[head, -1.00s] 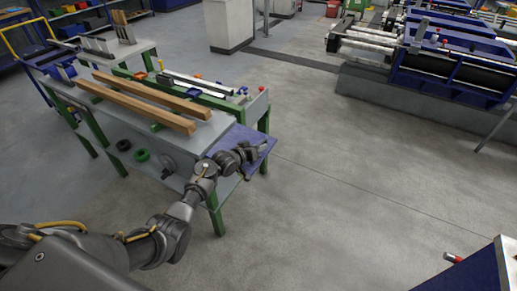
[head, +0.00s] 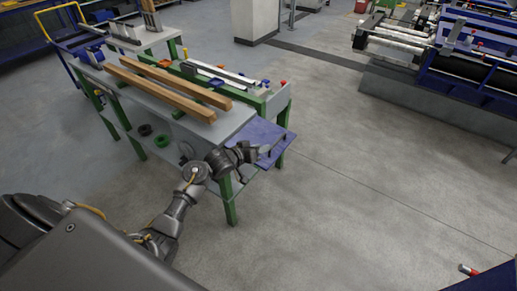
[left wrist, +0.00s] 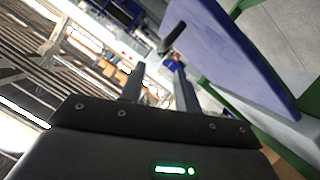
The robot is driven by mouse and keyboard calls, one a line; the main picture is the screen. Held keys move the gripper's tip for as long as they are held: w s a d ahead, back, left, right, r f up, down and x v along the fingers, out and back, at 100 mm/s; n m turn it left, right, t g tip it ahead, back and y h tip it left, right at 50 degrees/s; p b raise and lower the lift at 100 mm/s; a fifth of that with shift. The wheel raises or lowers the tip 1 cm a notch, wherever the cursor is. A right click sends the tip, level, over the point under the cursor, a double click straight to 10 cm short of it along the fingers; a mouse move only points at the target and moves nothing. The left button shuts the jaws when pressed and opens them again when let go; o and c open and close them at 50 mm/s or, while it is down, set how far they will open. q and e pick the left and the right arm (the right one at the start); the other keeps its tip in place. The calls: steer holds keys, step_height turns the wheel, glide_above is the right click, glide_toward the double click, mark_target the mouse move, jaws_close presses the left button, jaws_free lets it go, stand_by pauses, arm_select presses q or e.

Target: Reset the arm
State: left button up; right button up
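My left arm reaches in from the lower left of the head view. Its left gripper (head: 272,146) is at the blue panel (head: 262,132) on the near right end of the runout table (head: 222,124). In the left wrist view the two fingers of this gripper (left wrist: 160,70) stand apart with nothing between them. The blue panel (left wrist: 225,50) fills the upper right there, close beside the fingers. A dark rod-like part (left wrist: 173,38) shows just beyond the fingertips. Whether the gripper touches the panel I cannot tell. My right gripper is not in view.
Two wooden beams (head: 172,90) lie along the table top. A green ring (head: 162,141) lies on the lower shelf. A blue machine (head: 478,60) stands at the upper right. A blue edge with a red handle (head: 468,270) shows bottom right. Open floor (head: 350,170) lies between.

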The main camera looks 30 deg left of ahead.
arm_select(q)
steer(key=shift+s+a+r, duration=0.1)
steer(key=shift+s+r, duration=0.05)
steer(key=shift+s, duration=0.15)
